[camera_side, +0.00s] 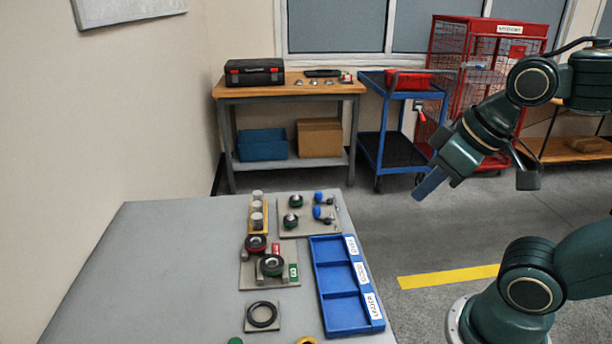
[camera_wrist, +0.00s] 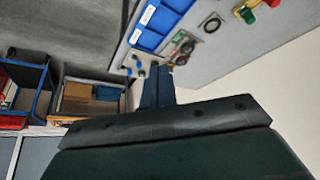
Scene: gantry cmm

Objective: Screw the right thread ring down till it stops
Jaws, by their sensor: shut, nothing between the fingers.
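Two dark thread rings sit on a grey plate on the table in the side view. One (camera_side: 256,244) is farther back, beside a red tag. The other (camera_side: 271,266) is nearer and to the right, beside a green tag. How far down either ring sits cannot be told. My gripper (camera_side: 430,184) is high in the air, right of the table and well apart from the rings. Its blue fingers are shut and empty, and they also show in the wrist view (camera_wrist: 157,84).
A blue compartment tray (camera_side: 345,286) stands right of the rings. A plate with a black ring (camera_side: 262,316) lies in front. Behind are a block of grey cylinders (camera_side: 258,215) and a plate with blue-handled gauges (camera_side: 294,229). The table's left side is clear.

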